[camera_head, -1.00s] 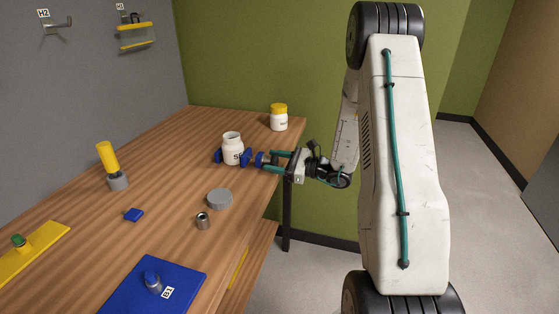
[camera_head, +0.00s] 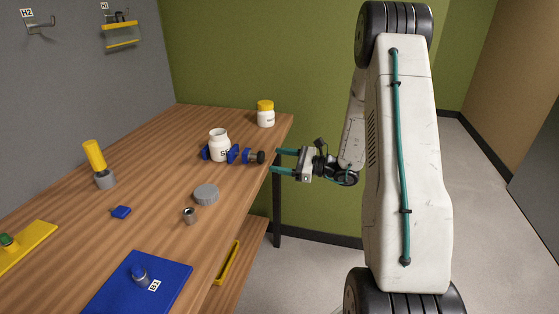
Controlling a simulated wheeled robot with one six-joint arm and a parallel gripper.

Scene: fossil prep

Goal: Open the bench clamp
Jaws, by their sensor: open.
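The bench clamp (camera_head: 232,155) stands near the far right edge of the wooden bench, with blue jaws and a dark knob (camera_head: 256,157) on its right end. A white open jar (camera_head: 219,143) with dark lettering stands upright between the jaws. I cannot tell whether the jaws touch it. My gripper (camera_head: 276,160) is open and empty, just right of the knob and at the bench edge. Its two teal fingers point left toward the knob and look apart from it.
A grey disc lid (camera_head: 206,194) and a small metal cylinder (camera_head: 189,215) lie in front of the clamp. A yellow-capped jar (camera_head: 265,113) stands behind. A blue mat (camera_head: 115,285), a yellow-handled tool (camera_head: 94,155) and a yellow strip (camera_head: 35,243) are on the bench.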

